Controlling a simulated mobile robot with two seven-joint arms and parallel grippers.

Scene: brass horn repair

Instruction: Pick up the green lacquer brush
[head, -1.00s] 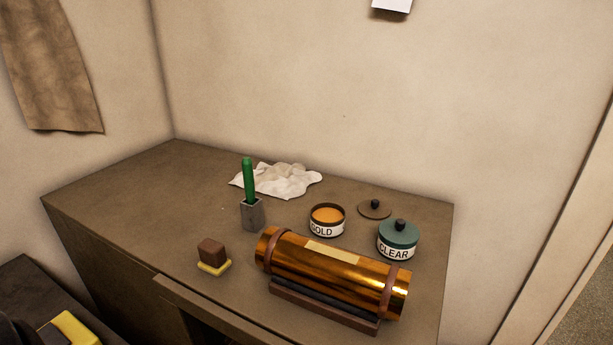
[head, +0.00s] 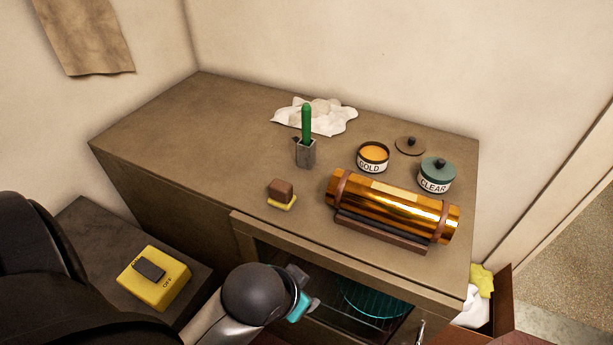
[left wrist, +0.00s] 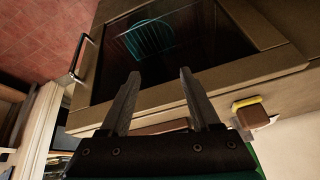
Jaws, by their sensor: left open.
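The green lacquer brush (head: 307,122) stands upright, its green handle up, in a small grey holder (head: 305,153) on the bench top. Its lower end is hidden inside the holder. My left gripper (head: 310,298) is in front of the bench, below the top's front edge and well apart from the brush. In the left wrist view its two fingers (left wrist: 158,92) are spread with nothing between them. The brush does not show clearly in that view. My right gripper is not seen.
A brown block on a yellow base (head: 281,194) sits near the front edge. A brass tube (head: 395,205) lies in a cradle to the right, near the GOLD jar (head: 372,157) and CLEAR jar (head: 436,175). A white cloth (head: 335,117) lies behind. The top's left part is clear.

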